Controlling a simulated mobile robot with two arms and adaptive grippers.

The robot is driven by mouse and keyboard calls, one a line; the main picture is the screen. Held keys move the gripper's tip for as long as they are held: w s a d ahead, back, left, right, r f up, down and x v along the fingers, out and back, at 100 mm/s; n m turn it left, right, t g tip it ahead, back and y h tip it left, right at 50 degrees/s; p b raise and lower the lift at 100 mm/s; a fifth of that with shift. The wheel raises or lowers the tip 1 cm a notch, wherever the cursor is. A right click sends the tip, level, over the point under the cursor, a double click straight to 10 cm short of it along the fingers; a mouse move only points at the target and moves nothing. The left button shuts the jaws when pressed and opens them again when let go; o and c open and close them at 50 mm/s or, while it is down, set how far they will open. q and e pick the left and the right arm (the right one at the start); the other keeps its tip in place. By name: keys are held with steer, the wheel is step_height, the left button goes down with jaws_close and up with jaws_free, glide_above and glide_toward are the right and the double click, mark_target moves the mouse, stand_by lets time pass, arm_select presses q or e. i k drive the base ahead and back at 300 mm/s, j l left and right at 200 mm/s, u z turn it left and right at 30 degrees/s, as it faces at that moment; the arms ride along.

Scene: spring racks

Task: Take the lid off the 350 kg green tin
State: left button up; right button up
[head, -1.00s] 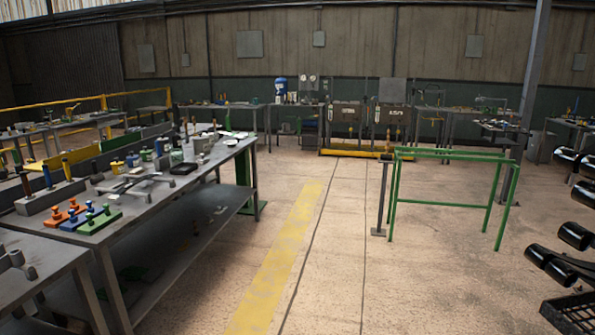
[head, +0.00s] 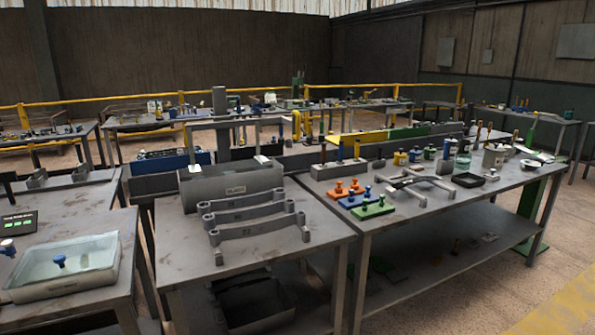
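A small green tin (head: 430,152) appears to stand in a row of small containers towards the back of the right-hand workbench (head: 470,195). A yellow one (head: 399,158) and a blue one (head: 415,155) stand to its left. They are too small to read any 350 kg marking or to tell whether each has a lid. Neither of my grippers is in view.
Orange, blue and green knobbed blocks (head: 372,205) and a grey bracket (head: 420,186) lie on the same bench. Floor at right is clear.

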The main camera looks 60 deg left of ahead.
mark_target(429, 155)
steer(key=i+j+u, duration=0.25)
steer(key=u, duration=0.15)
steer(key=i+j+u, duration=0.15)
steer(key=u, duration=0.3)
steer(key=i+u, duration=0.4)
steer(key=i+j, duration=0.2)
steer(key=i, duration=0.25)
steer(key=i+j, duration=0.2)
steer(key=i, duration=0.25)
steer(key=j+z, duration=0.35)
steer(key=j, duration=0.5)
steer(key=l+u, duration=0.15)
steer(key=u, duration=0.4)
steer(key=i+l+u, duration=0.1)
steer(key=l+u, duration=0.3)
steer(key=l, duration=0.4)
steer(key=l+u, duration=0.35)
steer(key=l, duration=1.15)
steer(key=k+l+u, duration=0.1)
steer(key=l, duration=1.25)
steer(key=k+l+u, duration=0.1)
steer(key=l, duration=0.55)
steer(key=k+l, duration=0.1)
steer(key=l, duration=0.6)
steer(key=i+l, duration=0.1)
steer(key=l, duration=0.5)
